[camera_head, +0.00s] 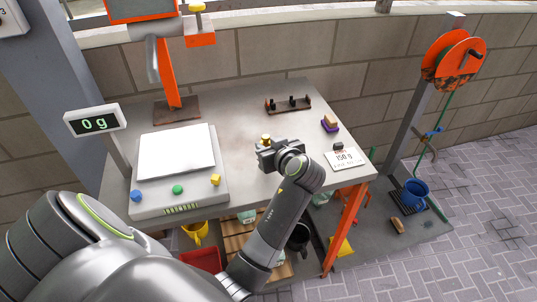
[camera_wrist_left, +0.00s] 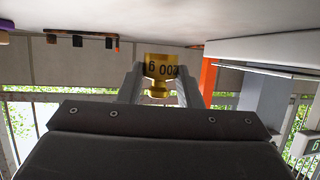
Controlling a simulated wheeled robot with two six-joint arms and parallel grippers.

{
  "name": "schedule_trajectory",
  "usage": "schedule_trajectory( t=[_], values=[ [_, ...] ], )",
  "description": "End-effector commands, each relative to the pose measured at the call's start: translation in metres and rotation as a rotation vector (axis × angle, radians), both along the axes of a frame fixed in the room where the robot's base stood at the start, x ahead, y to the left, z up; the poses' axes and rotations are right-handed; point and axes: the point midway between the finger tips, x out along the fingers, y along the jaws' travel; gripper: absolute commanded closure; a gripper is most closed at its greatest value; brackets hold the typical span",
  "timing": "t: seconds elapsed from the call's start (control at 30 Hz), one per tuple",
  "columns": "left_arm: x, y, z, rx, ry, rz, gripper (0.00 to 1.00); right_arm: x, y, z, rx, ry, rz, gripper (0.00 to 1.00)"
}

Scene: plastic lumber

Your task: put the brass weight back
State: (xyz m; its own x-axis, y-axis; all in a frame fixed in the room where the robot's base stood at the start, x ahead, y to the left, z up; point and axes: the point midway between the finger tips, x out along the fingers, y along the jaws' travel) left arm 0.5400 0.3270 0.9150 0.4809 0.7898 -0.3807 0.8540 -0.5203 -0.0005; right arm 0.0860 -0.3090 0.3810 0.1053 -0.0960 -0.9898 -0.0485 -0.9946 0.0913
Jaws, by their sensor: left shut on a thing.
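My left gripper (camera_head: 268,148) is shut on the brass weight (camera_head: 265,138), over the middle of the metal table. In the left wrist view the weight (camera_wrist_left: 160,70) sits between the two fingers and its 200 g marking appears upside down. A small wooden rack (camera_head: 288,105) with several dark pieces stands at the back of the table. It also shows in the left wrist view (camera_wrist_left: 80,40). The scale (camera_head: 176,152) stands left of the gripper, its pan empty and its display (camera_head: 95,122) reading 0 g. My right gripper is not in view.
A 150 g card (camera_head: 343,159) lies near the right table edge, with a small dark piece by it. An orange stand (camera_head: 168,75) rises at the back left. The table between gripper and rack is clear.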

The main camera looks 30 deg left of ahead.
Motion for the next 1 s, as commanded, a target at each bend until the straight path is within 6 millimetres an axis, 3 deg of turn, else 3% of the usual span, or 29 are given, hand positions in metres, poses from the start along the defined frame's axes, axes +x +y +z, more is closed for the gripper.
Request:
schedule_trajectory(
  t=[0.23, 0.6, 0.63, 0.7, 0.8, 1.0],
  values=[
    [0.000, 0.000, -0.032, -0.001, 0.002, -0.002, 1.00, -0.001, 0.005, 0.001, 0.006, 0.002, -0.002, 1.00],
    [0.000, 0.000, -0.038, -0.001, 0.000, -0.002, 1.00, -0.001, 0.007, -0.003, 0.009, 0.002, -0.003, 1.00],
    [0.000, 0.000, -0.038, -0.001, 0.002, -0.001, 0.66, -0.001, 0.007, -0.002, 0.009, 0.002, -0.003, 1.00],
    [0.000, 0.000, -0.037, -0.001, 0.002, -0.001, 0.56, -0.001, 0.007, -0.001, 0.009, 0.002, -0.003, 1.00],
    [0.000, 0.000, -0.037, -0.001, 0.002, -0.001, 0.46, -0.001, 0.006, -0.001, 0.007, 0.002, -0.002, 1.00],
    [0.000, 0.000, -0.037, -0.001, 0.002, -0.001, 0.46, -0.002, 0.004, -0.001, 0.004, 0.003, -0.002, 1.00]
  ],
)
